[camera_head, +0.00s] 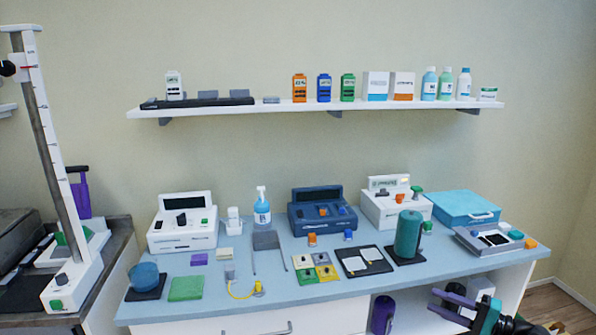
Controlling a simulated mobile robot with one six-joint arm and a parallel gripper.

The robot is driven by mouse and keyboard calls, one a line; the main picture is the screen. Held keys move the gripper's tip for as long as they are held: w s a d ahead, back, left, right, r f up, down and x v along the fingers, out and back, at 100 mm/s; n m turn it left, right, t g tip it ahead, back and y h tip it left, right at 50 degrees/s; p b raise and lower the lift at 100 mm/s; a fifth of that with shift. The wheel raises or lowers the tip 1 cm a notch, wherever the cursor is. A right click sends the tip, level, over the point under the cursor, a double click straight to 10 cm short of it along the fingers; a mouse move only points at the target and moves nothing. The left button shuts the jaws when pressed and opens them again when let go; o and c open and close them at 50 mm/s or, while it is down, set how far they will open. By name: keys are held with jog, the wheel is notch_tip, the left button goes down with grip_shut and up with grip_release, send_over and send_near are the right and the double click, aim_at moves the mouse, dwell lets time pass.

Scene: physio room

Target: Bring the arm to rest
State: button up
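My gripper (434,300) is at the bottom right, low in front of the workbench's open lower compartment. Its two purple fingers point left and stand apart, with nothing visible between them. The dark wrist behind them runs down to the bottom edge, and most of the arm is out of the frame. The blue-topped workbench (215,307) is above and behind the gripper.
The bench holds a white console (183,243), a dark blue console (322,226), a green cylinder (408,234), a blue case (465,207) and small items. A purple cylinder (382,314) stands in the lower compartment. A wall shelf (300,107) carries bottles and boxes.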

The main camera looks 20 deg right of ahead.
jog(key=w+a+f+n+g+y, duration=0.1)
jog(key=w+a+f+g, duration=0.15)
jog(key=a+f, duration=0.6)
jog(key=w+a+f+n+g+y, duration=0.1)
jog(key=a+f+g, duration=0.25)
jog(key=a, duration=0.95)
jog(key=w+a+f+n+g+y, duration=0.1)
jog(key=w+a+f+g, duration=0.3)
jog(key=a, duration=0.7)
jog(key=s+a+f+n+g, duration=0.25)
jog(key=s+a+f, duration=0.35)
jog(key=a+f, duration=0.35)
jog(key=s+a+f+n+g+h, duration=0.1)
jog(key=s+a+f+g+h, duration=0.1)
jog(key=s+a+f+g, duration=0.3)
jog(key=s+a+f+n+h, duration=0.1)
jog(key=s+a+f+h, duration=0.2)
jog(key=s, duration=0.5)
jog(key=s+a+f+n+g+h, duration=0.1)
jog(key=s+a+f+g+h, duration=0.15)
jog(key=s+f, duration=0.3)
jog(key=s+d+f+n+g+h, duration=0.1)
jog(key=s+d+f+n+h, duration=0.1)
jog(key=s+d+f+h, duration=0.3)
jog(key=d+t+h, duration=0.1)
jog(key=d+h, duration=0.1)
jog(key=d, duration=0.4)
jog(key=shift+s+f, duration=0.4)
jog(key=shift+n, duration=0.25)
